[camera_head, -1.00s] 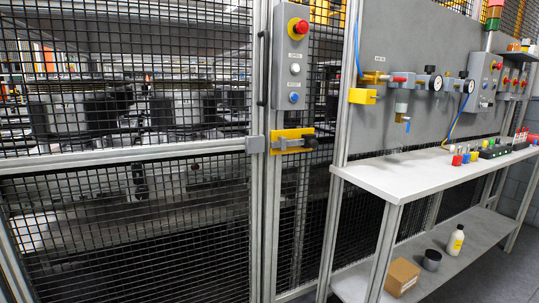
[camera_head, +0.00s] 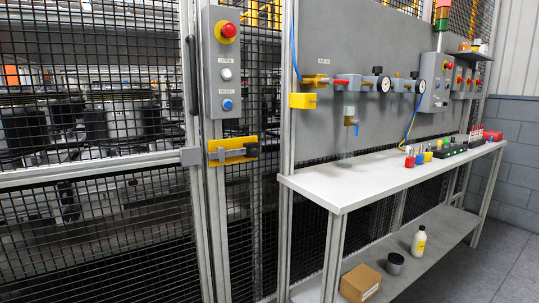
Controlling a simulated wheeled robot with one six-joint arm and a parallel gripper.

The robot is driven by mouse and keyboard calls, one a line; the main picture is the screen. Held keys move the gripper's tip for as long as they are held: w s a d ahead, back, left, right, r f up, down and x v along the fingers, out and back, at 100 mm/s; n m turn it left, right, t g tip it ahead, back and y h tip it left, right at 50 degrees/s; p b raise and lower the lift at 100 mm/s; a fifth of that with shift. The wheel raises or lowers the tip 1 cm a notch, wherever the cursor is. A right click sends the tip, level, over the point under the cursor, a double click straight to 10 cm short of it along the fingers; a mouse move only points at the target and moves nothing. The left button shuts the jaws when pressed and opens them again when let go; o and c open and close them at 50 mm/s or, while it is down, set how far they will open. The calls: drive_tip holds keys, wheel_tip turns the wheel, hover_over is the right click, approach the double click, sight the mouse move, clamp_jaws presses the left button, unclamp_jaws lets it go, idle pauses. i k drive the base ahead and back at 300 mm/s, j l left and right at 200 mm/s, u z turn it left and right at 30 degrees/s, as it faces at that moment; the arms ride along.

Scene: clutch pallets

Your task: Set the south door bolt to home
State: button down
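The door bolt (camera_head: 234,151) is a grey bar with a dark knob on a yellow plate, fixed to the post right of the mesh door. A grey catch block (camera_head: 191,156) sits on the door frame just left of the plate. The bolt's end lies close to the block; I cannot tell whether it enters it. A grey control box (camera_head: 222,62) with a red button, a white button and a blue button hangs above the bolt. My gripper is not in view.
A white bench (camera_head: 330,183) stands to the right, with small coloured parts on top. A cardboard box (camera_head: 360,283), a dark tin (camera_head: 395,264) and a white bottle (camera_head: 418,242) stand on its lower shelf. Valves and gauges (camera_head: 377,84) are on the panel above. Mesh door (camera_head: 90,215) fills the left.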

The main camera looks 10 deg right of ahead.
sight(254, 153)
drive_tip(key=i+l, duration=0.25)
drive_tip(key=i+l+u, duration=0.15)
drive_tip(key=l, duration=0.25)
drive_tip(key=i+l, duration=0.3)
drive_tip(key=l+u, duration=0.05)
